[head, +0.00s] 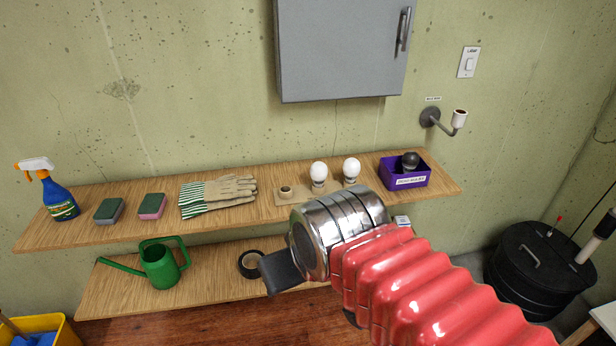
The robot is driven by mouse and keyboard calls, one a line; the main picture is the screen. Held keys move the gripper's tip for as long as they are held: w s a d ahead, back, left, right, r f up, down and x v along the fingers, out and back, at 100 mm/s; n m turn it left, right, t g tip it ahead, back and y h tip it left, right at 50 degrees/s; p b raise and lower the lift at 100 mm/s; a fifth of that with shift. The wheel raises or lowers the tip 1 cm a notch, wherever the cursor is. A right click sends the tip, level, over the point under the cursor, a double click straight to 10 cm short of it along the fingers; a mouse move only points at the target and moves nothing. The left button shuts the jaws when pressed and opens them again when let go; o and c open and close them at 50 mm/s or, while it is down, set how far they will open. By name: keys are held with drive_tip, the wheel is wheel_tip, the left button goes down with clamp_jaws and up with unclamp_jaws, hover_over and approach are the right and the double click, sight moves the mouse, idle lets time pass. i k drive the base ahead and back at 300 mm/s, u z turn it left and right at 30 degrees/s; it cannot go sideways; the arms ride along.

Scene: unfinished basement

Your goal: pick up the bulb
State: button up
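Two white bulbs stand upright on the upper wooden shelf, a left bulb (319,171) and a right bulb (351,167). They sit in a light wooden holder (287,200) whose leftmost socket is empty. A dark round bulb-like thing (410,159) sits in a purple bin (391,178) right of them. My gripper (280,271) is at the end of my red and chrome arm, in front of the shelves and below the bulbs, apart from them. Only one dark finger part shows, so its opening cannot be told. My chrome wrist hides part of the shelf edge.
A spray bottle (57,193), two sponges (109,210) (152,206) and gloves (217,195) lie left on the upper shelf. A grey cabinet (340,50) hangs above. An empty wall lamp socket (459,119) is at right. Below are a green watering can (160,265) and black tape (250,264).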

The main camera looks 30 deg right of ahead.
sight(318, 171)
drive_tip(key=z, duration=0.05)
drive_tip(key=i, duration=1)
drive_tip(key=u, duration=0.05)
